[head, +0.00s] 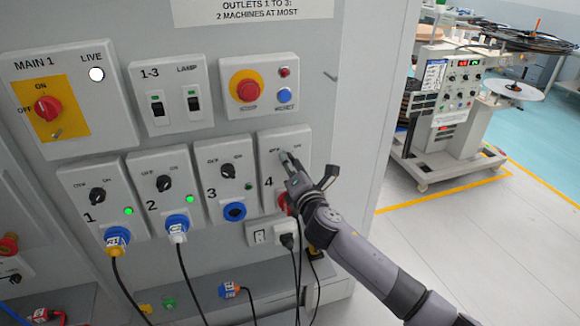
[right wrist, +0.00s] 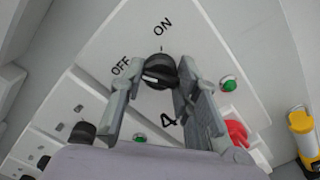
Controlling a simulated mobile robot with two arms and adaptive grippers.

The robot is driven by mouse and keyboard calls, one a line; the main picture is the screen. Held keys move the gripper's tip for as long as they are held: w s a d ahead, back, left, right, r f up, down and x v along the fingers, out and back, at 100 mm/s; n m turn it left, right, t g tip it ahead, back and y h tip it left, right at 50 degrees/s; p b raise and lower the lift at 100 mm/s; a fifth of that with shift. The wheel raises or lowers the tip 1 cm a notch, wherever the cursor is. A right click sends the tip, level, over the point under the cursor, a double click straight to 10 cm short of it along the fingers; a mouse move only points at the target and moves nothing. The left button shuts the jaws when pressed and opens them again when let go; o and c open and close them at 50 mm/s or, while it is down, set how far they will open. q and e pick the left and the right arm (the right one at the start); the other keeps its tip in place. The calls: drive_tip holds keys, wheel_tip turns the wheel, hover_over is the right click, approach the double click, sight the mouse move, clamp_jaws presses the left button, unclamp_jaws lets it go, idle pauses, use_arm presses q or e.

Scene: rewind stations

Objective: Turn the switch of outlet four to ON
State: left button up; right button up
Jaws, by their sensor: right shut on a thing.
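Outlet four (head: 268,145) is the rightmost grey box in the lower row of the panel. Its black switch knob (right wrist: 160,72) sits between the labels OFF and ON in the right wrist view. The knob's white mark points to the left, toward OFF. My right gripper (right wrist: 161,68) is shut on the knob, one finger on each side. In the head view the right gripper (head: 292,165) covers the knob and part of the box. A green lamp (right wrist: 228,84) and a red socket (right wrist: 237,133) are beside it. My left gripper is not in view.
Outlets one (head: 103,203), two (head: 165,195) and three (head: 224,180) stand left of outlet four, with lit green lamps on one and two. A red stop button (head: 246,86) is above. Cables hang below. The floor at right is clear up to another machine (head: 450,100).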

drive_tip(key=shift+f+m+b, duration=0.15)
drive_tip(key=shift+m+b, duration=0.35)
drive_tip(key=shift+m, duration=7)
drive_tip(key=o, duration=1.1)
drive_tip(key=shift+o, duration=0.2)
drive_tip(key=v, duration=1.2)
